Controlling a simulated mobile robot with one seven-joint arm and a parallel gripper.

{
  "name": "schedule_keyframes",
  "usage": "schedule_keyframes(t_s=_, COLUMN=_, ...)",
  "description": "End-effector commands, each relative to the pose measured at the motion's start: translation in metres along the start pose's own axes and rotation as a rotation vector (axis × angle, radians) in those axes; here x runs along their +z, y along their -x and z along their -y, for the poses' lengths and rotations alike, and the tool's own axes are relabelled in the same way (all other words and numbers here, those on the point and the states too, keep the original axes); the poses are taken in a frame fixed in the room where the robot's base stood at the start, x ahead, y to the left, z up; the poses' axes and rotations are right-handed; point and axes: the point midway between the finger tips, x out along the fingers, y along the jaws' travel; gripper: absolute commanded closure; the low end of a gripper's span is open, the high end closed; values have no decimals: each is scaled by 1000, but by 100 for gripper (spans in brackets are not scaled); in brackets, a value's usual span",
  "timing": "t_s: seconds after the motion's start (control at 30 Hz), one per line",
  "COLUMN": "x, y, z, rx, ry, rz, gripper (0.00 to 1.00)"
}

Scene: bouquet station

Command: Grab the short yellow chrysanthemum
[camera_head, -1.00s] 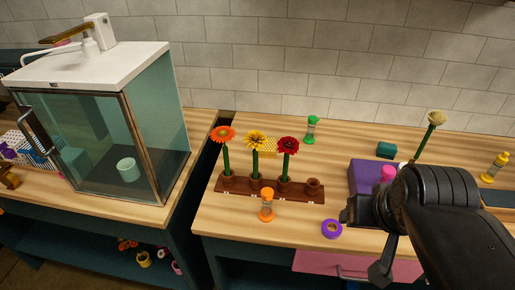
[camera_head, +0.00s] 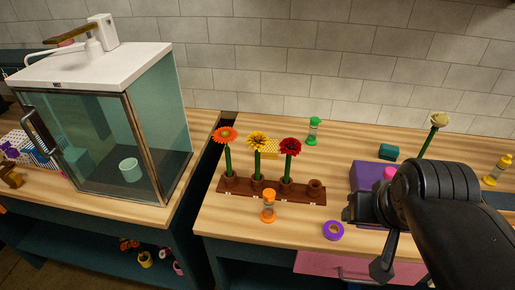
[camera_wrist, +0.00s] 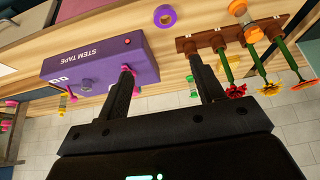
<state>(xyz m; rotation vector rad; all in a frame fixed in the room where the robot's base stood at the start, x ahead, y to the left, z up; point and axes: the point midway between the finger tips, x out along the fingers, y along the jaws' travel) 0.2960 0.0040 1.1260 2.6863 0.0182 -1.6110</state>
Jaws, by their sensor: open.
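A yellow flower (camera_head: 257,142) with a dark centre stands on a green stem in the brown holder (camera_head: 310,198), between an orange flower (camera_head: 225,135) and a red flower (camera_head: 291,147). It also shows in the wrist view (camera_wrist: 270,88), upside down at the right. A pale yellow, rounded flower (camera_head: 439,120) stands at the back right; its base is hidden. I cannot tell for certain which one is the chrysanthemum. My arm hides part of the bench.
A purple stem tape box (camera_wrist: 105,58) is beside my gripper. A purple tape ring (camera_head: 333,231) and an orange hourglass (camera_head: 268,206) stand near the front. A green hourglass (camera_head: 314,131) stands behind. The holder's rightmost socket is empty. A glass cabinet (camera_head: 100,140) stands left.

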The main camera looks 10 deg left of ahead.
Motion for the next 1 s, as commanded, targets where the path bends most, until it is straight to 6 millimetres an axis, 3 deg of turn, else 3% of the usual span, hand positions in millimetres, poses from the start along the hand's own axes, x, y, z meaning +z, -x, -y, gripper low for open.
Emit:
schedule_keyframes(t_s=0.27, x=-78, y=1, z=51, rx=-63, ry=152, rz=36, gripper=38)
schedule_keyframes(t_s=0.4, x=-121, y=-5, z=92, rx=-105, ry=245, rz=53, gripper=38)
schedule_keyframes(t_s=0.6, x=-168, y=-20, z=158, rx=-167, ry=368, rz=79, gripper=38)
schedule_keyframes(t_s=0.8, x=-192, y=-30, z=205, rx=-210, ry=443, rz=91, gripper=38)
schedule_keyframes(t_s=1.0, x=-194, y=-44, z=220, rx=-220, ry=462, rz=99, gripper=38)
